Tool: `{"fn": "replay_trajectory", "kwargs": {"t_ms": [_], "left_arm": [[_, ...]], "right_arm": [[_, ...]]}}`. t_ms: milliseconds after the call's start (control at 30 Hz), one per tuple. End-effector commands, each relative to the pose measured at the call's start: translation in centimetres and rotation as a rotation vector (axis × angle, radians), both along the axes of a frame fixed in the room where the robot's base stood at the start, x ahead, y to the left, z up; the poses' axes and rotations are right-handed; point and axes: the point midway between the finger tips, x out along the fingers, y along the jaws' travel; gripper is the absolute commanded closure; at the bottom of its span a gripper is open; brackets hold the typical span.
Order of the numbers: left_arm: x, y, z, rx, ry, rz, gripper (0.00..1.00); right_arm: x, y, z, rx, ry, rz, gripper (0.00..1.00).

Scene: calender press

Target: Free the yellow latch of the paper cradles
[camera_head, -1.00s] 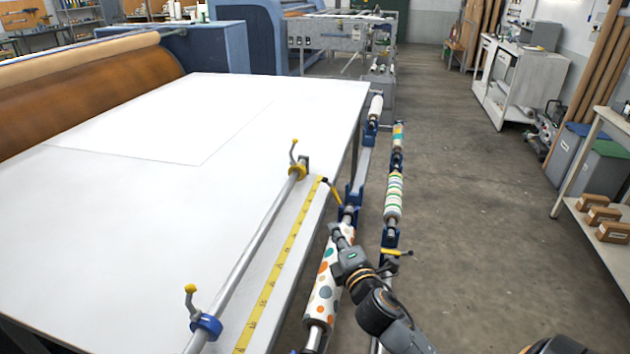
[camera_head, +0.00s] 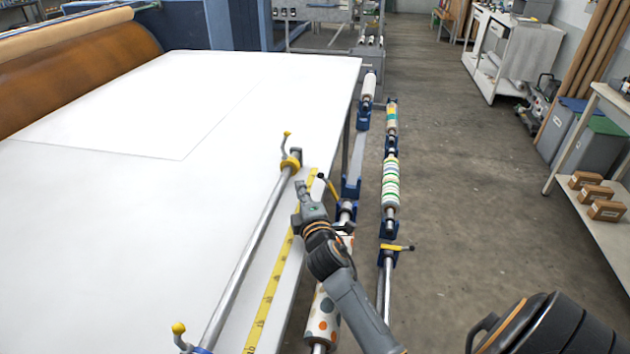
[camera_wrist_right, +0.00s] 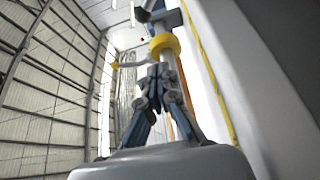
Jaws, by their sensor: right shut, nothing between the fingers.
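A yellow latch lever (camera_head: 328,187) stands tilted at the blue cradle (camera_head: 349,190) beside the table edge. A second yellow lever (camera_head: 397,247) lies roughly level across the blue cradle of the outer row. My right gripper (camera_head: 302,187) is shut and empty, just left of the tilted lever and below the yellow collar (camera_head: 290,162) of the rail. In the right wrist view my shut fingers (camera_wrist_right: 157,78) point at the yellow collar (camera_wrist_right: 164,45), with a yellow-knobbed crank (camera_wrist_right: 116,65) to its left. Whether they touch it I cannot tell. My left gripper is out of view.
A metal rail (camera_head: 245,255) runs along the white table (camera_head: 110,215), beside a yellow measuring tape (camera_head: 272,285). A dotted paper roll (camera_head: 322,318) lies partly under my right arm. A striped roll (camera_head: 391,180) lies in the outer row. The floor to the right is open.

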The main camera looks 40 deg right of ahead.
Motion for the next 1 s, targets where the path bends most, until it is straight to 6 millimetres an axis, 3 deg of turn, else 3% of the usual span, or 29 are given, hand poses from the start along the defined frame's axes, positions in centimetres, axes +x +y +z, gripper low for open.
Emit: {"fn": "replay_trajectory", "kwargs": {"t_ms": [33, 233, 733, 1000], "left_arm": [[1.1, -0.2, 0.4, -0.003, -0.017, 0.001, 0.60], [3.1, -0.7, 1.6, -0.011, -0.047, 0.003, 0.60], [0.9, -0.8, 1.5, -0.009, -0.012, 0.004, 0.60], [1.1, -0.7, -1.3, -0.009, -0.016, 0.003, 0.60]], "right_arm": [[1.0, -0.4, 0.3, 0.001, -0.001, 0.000, 1.00], [0.3, -3.2, 0.1, -0.003, 0.003, 0.000, 1.00], [0.1, -4.2, -0.2, 0.001, -0.001, 0.001, 1.00], [-0.9, -5.2, 0.2, 0.117, -0.132, -0.001, 1.00]]}}
